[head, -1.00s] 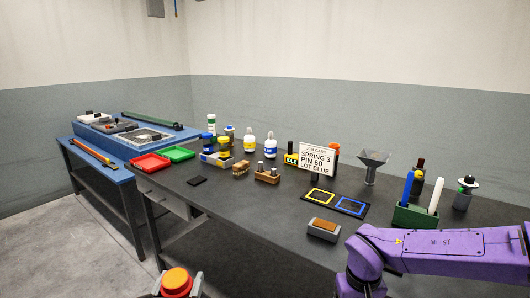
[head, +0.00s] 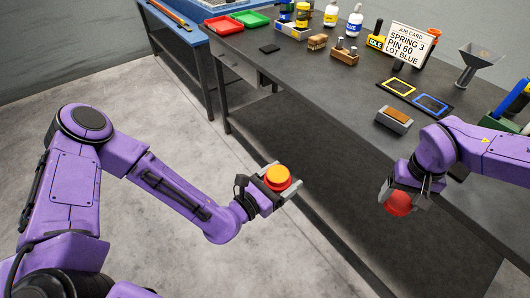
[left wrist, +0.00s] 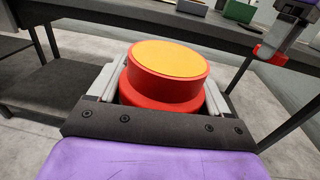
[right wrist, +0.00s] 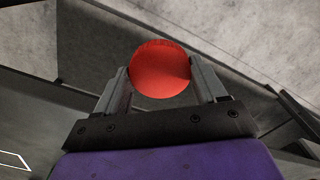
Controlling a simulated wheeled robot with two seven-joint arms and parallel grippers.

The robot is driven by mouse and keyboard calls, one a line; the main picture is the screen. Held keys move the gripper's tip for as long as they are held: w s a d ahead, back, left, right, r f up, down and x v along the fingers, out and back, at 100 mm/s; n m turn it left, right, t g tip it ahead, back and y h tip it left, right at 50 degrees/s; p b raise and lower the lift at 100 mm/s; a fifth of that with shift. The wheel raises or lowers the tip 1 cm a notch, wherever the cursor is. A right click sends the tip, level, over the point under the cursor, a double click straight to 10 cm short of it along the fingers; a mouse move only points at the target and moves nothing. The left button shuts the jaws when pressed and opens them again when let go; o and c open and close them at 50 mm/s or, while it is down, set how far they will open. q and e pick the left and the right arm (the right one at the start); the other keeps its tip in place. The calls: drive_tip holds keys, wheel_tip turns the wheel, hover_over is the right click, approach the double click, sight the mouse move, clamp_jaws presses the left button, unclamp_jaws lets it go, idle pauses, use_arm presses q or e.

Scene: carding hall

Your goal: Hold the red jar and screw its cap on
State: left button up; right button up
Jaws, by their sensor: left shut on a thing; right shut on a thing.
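The red jar (head: 277,184) has a flat orange top face and stands roughly upright in my left gripper (head: 280,180), which is shut around its sides. In the left wrist view the jar (left wrist: 160,92) sits between both grey fingers, with no cap on it. My right gripper (head: 403,192) is shut on the red cap (head: 397,206), to the right of the jar in the head view and well apart from it. In the right wrist view the round cap (right wrist: 160,70) is between the fingertips. Both are held in front of the bench; the cap's underside is hidden.
The dark bench (head: 345,95) runs behind both grippers, with its front edge close to my right arm. A grey block with a brown top (head: 394,119) and a framed mat (head: 417,94) lie near that edge. Open floor (head: 200,120) lies left of the bench.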

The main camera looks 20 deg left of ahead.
use_arm(q)
drive_tip(key=d+f+h, duration=0.1)
drive_tip(key=s+d+m+g, duration=0.1)
drive_tip(key=d+f+m+h, duration=0.1)
drive_tip(key=shift+s+d+f+g+h, duration=0.25)
drive_tip(key=shift+f+g+h, duration=0.05)
drive_tip(key=shift+g, duration=0.1)
use_arm(e)
drive_tip(key=shift+a, duration=0.1)
drive_tip(key=a+r+n, duration=0.2)
drive_tip(key=a+r, duration=0.1)
drive_tip(key=a, duration=1)
wheel_tip(320, 180, up, 3)
drive_tip(key=m, duration=0.3)
hover_over(277, 184)
drive_tip(key=w+d, duration=0.2)
drive_tip(key=d, duration=0.1)
drive_tip(key=shift+s+a+r, duration=0.1)
drive_tip(key=shift+s+a, duration=0.05)
drive_tip(key=shift+a, duration=0.05)
drive_tip(key=shift+a+r+m, duration=0.2)
drive_tip(key=shift+r+m, duration=0.15)
drive_tip(key=shift+m, duration=0.15)
drive_tip(key=shift+s+m, duration=0.1)
drive_tip(key=shift+m, duration=0.2)
drive_tip(key=shift+d, duration=0.2)
